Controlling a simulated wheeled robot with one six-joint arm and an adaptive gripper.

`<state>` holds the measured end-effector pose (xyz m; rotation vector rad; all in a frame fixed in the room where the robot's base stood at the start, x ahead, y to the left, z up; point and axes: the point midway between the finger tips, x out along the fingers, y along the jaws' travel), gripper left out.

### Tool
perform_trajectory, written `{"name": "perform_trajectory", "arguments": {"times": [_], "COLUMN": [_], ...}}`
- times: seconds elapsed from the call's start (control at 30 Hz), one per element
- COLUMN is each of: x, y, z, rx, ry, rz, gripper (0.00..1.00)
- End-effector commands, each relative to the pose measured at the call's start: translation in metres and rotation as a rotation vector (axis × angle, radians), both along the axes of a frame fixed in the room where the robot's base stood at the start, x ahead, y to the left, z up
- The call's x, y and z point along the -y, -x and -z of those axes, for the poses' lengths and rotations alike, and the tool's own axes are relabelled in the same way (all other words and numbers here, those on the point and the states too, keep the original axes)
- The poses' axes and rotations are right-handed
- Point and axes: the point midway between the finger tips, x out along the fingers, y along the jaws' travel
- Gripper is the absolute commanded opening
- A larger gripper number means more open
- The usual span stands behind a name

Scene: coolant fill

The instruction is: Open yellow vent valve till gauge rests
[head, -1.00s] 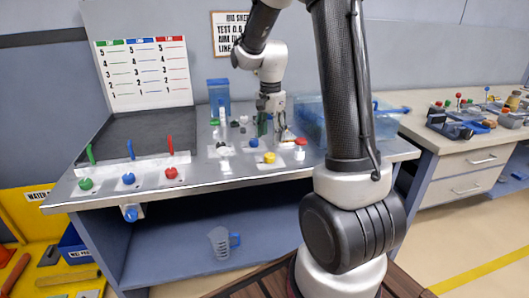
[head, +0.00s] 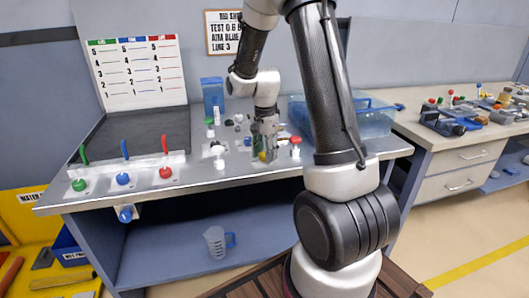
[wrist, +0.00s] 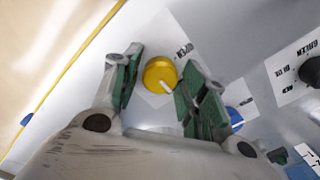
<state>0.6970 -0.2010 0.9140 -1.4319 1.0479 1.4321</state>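The yellow vent valve knob (head: 262,157) is on the bench panel, mostly hidden behind my gripper (head: 265,148) in the head view. In the wrist view the round yellow knob (wrist: 158,72), with a white pointer mark, shows between the green-padded fingers of my gripper (wrist: 160,58). The fingers are spread apart, one on each side of the knob. The right finger is close to the knob's edge; I cannot tell whether it touches. I cannot make out a gauge or its reading.
A blue knob (wrist: 235,118) is just beyond the right finger, and a black knob (wrist: 311,72) lies further right. A red-topped valve (head: 295,141) stands right of the gripper. A clear blue bin (head: 375,121) is behind. Red, blue and green levers line the bench's left.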

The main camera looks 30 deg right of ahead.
Motion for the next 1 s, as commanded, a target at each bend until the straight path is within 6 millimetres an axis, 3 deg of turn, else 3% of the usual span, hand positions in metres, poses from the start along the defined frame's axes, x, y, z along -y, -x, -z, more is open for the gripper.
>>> {"name": "perform_trajectory", "arguments": {"times": [0.03,0.13,0.17,0.57,1.0], "x": [0.0,0.0,0.0,0.0001,0.0], "y": [0.0,-0.0001,-0.0001,-0.0001,-0.0002], "z": [-0.0001,-0.0002,-0.0002,-0.0004,-0.0005], "rx": [0.0,0.0,0.0,0.0,0.001], "ry": [0.0,0.0,0.0,0.0,0.0], "rz": [0.0,0.0,0.0,-0.063,-0.411], "gripper": [0.27,0.09,0.08,0.08,0.08]}}
